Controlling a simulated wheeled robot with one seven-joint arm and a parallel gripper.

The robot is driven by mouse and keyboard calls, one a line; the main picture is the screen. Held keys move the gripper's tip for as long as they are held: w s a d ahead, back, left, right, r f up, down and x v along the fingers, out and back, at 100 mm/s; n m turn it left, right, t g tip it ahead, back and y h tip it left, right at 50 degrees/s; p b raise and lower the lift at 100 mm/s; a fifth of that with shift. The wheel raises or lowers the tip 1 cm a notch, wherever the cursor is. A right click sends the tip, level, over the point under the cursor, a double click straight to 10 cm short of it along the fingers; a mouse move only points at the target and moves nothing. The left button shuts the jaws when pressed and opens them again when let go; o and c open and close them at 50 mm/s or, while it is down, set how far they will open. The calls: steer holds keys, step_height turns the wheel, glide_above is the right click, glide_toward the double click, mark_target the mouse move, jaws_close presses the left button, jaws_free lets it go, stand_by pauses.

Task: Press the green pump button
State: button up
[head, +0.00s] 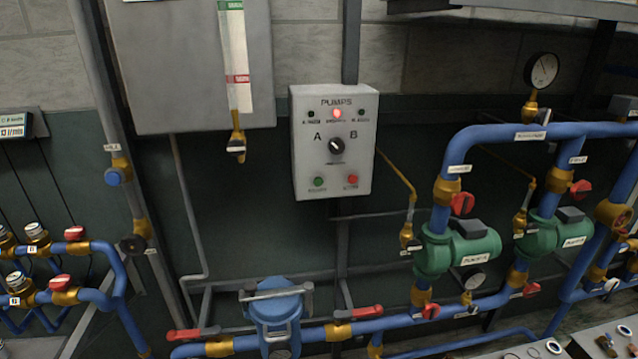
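The green pump button (318,182) is a small round button at the lower left of the grey PUMPS control box (300,150). A red button (352,180) sits to its right on the same box. Above them is a black selector knob (336,147) between the letters A and B. A red lamp (337,114) glows at the top middle, between two dark lamps. My gripper does not show in the head view. Nothing covers the green button.
Two green pumps (458,247) on blue pipes stand to the right of the box. A blue filter housing (275,304) and red-handled valves are below it. A grey cabinet with a sight gauge (233,58) is at the upper left. The space right before the box looks clear.

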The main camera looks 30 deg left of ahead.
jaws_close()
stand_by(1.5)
